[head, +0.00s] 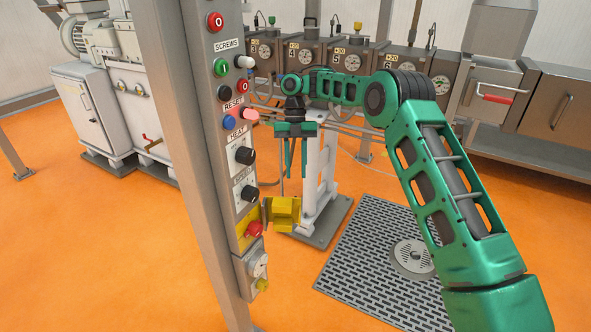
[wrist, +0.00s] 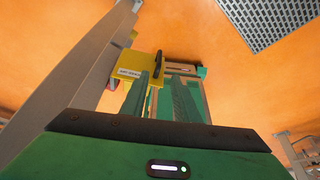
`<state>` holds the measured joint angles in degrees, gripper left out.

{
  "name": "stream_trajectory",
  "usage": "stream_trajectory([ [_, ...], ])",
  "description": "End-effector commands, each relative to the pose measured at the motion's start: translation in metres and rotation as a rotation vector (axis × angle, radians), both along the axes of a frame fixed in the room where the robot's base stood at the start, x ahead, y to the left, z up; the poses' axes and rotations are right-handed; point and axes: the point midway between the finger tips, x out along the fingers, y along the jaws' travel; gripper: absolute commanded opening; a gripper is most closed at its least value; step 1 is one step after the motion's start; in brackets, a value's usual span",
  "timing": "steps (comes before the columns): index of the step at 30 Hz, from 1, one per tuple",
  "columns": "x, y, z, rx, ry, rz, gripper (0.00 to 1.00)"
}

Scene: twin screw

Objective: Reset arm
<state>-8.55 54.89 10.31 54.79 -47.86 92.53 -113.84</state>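My green gripper (head: 296,172) hangs pointing down, just right of the control post (head: 240,150). Its two fingers are apart with nothing visible between them, so it is open and empty. My arm reaches in from the lower right and bends at a high elbow. In the wrist view the gripper (wrist: 165,85) shows its fingers over the floor, near a yellow cover (wrist: 145,65) with a label and a black handle. In the head view the yellow cover (head: 283,212) juts from the post below the fingertips; I see no contact.
The post carries several buttons and knobs, with a red button (head: 254,229) beside the cover. A white stand (head: 322,165) is behind the gripper. Machine housings with gauges (head: 350,60) line the back. A floor grate (head: 375,245) and open orange floor lie in front.

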Motion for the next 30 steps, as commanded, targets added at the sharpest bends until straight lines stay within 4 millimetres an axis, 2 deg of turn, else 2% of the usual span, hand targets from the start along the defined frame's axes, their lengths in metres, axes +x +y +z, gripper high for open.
stream_trajectory([
  [4,-0.002,-0.005,0.006,-0.015,-0.003,-0.041,0.28],
  [7,-0.007,-0.017,0.022,-0.052,-0.008,-0.148,0.28],
  [14,-0.036,-0.067,0.071,-0.198,-0.025,-0.586,0.28],
  [23,-0.092,-0.144,0.121,-0.377,-0.047,-1.217,0.28],
  [30,-0.154,-0.206,0.146,-0.495,-0.051,-1.735,0.28],
])
